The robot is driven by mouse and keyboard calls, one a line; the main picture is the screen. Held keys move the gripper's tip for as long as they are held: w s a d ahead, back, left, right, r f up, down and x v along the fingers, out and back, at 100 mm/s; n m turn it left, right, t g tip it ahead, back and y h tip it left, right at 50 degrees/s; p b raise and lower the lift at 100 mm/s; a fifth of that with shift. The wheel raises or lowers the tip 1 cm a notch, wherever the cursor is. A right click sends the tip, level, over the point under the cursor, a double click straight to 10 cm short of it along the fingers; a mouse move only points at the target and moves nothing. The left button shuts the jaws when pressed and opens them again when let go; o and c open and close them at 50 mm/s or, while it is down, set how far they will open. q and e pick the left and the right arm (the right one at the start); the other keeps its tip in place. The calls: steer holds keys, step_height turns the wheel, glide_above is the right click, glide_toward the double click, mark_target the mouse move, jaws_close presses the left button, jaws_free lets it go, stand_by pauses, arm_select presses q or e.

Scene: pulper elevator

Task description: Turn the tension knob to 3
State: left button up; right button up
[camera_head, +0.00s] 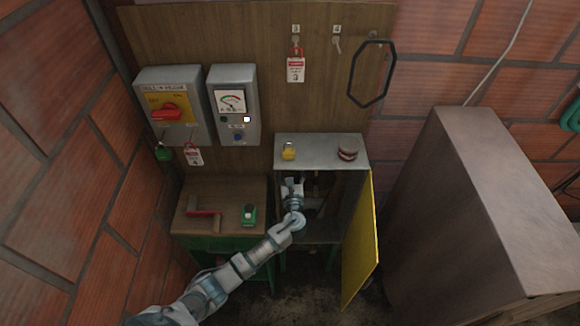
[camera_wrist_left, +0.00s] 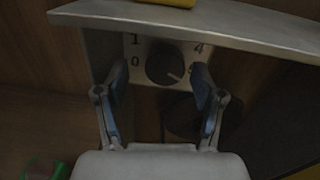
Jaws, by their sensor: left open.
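The tension knob (camera_wrist_left: 163,64) is a dark round knob on a light dial plate (camera_wrist_left: 136,48) under the cabinet's top. The digits 0, 1 and 4 are readable on the plate; the lower right is partly covered by a finger. A pale pointer mark on the knob points right and slightly down. My left gripper (camera_wrist_left: 158,88) is open, with one finger on each side of the knob; I cannot tell whether they touch it. In the head view my left gripper (camera_head: 292,186) is at the cabinet's open front and the knob is hidden. My right gripper is not in view.
The metal cabinet (camera_head: 318,146) has a yellow door (camera_head: 360,240) swung open on its right. A yellow object (camera_head: 289,152) and a round jar-like item (camera_head: 348,148) stand on top. A wooden bench (camera_head: 225,192) at left holds a red-handled tool (camera_head: 203,213) and a green item (camera_head: 249,214).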

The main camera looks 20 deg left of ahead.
arm_select(q)
steer(key=shift+w, duration=0.85)
steer(key=shift+w+d, duration=0.15)
steer(key=shift+d, duration=0.05)
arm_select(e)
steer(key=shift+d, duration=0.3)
arm_select(q)
steer(key=shift+r, duration=0.1)
steer(key=shift+a, duration=0.3)
steer(key=c, duration=1.1)
steer(key=shift+c, duration=0.2)
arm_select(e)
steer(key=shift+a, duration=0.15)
